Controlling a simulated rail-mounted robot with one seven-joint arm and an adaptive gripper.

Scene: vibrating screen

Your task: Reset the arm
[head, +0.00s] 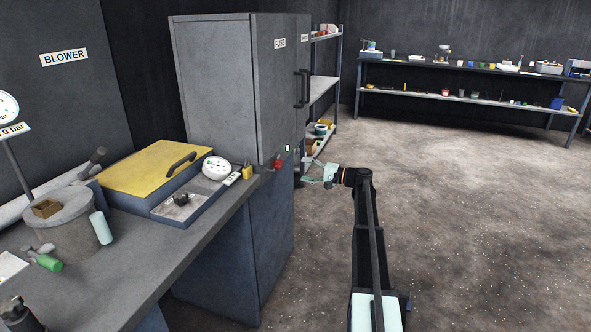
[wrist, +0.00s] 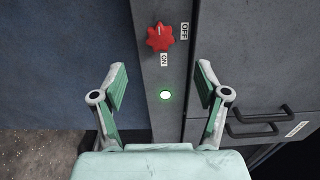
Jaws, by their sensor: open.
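My gripper (head: 312,176) is open and empty, at the end of my arm in front of the grey cabinet. In the wrist view its two fingers (wrist: 161,85) stand wide apart, with nothing between them. A red star-shaped knob (wrist: 160,37) is on the cabinet ahead, apart from the fingers, beside labels ON and OFF. Its pointer mark is too small to read surely. The knob also shows in the head view (head: 278,163). A lit green-white lamp (wrist: 166,95) is below the knob in the wrist view, and also shows in the head view (head: 287,148).
The grey cabinet (head: 215,90) has dark door handles. A workbench (head: 150,270) at left holds a yellow-lidded box (head: 140,165), a round gauge (head: 216,167) and a yellow padlock (head: 247,172). Shelves (head: 430,92) line the back wall. The floor at right is clear.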

